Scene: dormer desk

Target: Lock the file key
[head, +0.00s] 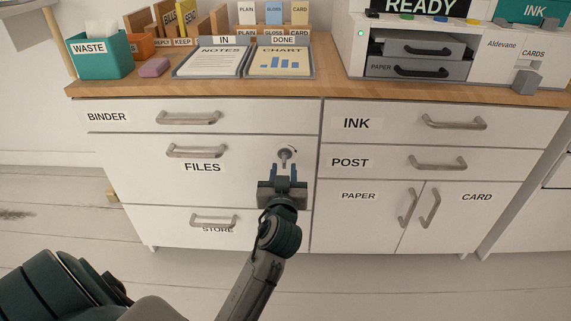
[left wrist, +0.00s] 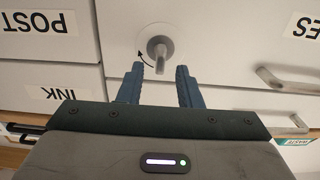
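The file key (head: 285,154) is a small grey key in a round lock at the right end of the FILES drawer (head: 235,180). A curved black arrow is marked beside the lock. In the left wrist view the key (left wrist: 160,50) sticks out from its round plate. My left gripper (head: 286,170) is just below the key in the head view, its blue fingers pointing at it. In the left wrist view the left gripper (left wrist: 160,72) is open, with a gap between the fingers and the key's stem near their tips. The fingers do not look closed on it. My right gripper is not in view.
The BINDER drawer handle (head: 188,118), FILES handle (head: 196,151) and STORE handle (head: 214,221) stick out left of my arm. The cupboard handles (head: 430,205) are to the right. The desk top (head: 330,95) above holds trays, a waste box and a printer.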

